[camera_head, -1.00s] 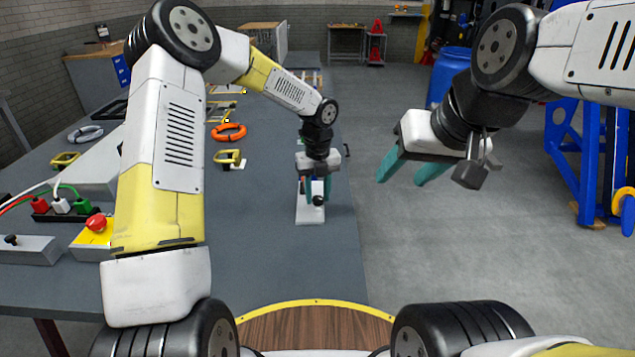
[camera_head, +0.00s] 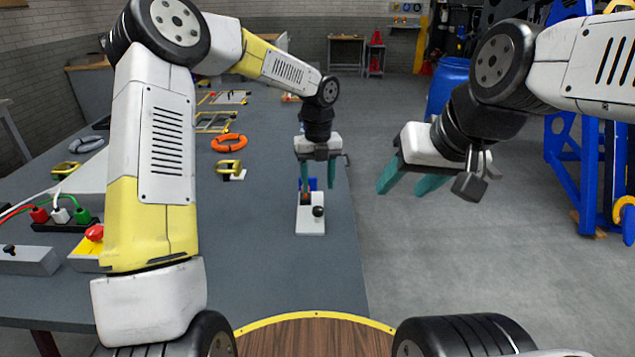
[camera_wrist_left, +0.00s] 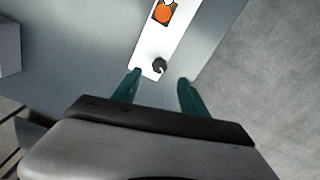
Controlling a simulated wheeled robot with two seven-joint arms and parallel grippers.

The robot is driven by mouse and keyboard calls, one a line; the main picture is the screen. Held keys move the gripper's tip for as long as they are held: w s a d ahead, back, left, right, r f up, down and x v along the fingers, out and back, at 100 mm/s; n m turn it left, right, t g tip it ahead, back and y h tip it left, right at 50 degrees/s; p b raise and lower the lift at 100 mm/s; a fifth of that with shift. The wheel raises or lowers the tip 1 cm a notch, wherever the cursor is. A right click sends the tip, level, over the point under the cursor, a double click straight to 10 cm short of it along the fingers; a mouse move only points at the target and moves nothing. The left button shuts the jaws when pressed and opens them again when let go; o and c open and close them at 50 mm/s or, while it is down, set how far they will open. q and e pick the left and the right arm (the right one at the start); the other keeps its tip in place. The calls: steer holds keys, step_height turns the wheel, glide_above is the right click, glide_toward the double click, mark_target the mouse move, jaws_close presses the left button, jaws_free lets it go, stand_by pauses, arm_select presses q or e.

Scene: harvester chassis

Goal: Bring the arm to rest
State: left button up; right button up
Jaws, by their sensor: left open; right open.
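My left gripper (camera_head: 319,175) is open and empty. It hangs above the table's right part, its teal fingers pointing down over a white plate (camera_head: 310,226) with a black knob (camera_head: 318,211). In the left wrist view the open fingers (camera_wrist_left: 157,88) stand apart on either side of the plate's near end, with the knob (camera_wrist_left: 159,66) beyond their tips and an orange round part (camera_wrist_left: 163,13) further up the plate. My right gripper (camera_head: 413,181) is open and empty, held in the air over the floor to the right of the table.
The grey table (camera_head: 270,260) carries an orange ring (camera_head: 229,143), a yellow clamp-like part (camera_head: 229,168), a red button box (camera_head: 93,234) and coloured plugs (camera_head: 61,215). A blue barrel (camera_head: 447,88) and blue frame (camera_head: 590,170) stand right. Floor beside the table is clear.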

arm_select(q)
steer(key=shift+r, duration=0.1)
steer(key=s+a+r+n+t, duration=0.3)
steer(key=s+a+r+n, duration=0.7)
steer(key=s+r+n, duration=0.4)
steer(key=s+a+r+n+t+h, duration=0.1)
steer(key=s+a+n, duration=0.1)
steer(key=s+n, duration=0.4)
steer(key=s+a+r+n+t+h, duration=0.1)
steer(key=s+n, duration=0.5)
steer(key=n, duration=0.6)
steer(key=shift+s+a+r+n+t, duration=0.15)
steer(key=shift+s+a+n+t, duration=0.2)
steer(key=shift+a+t, duration=0.4)
steer(key=shift+a, duration=0.1)
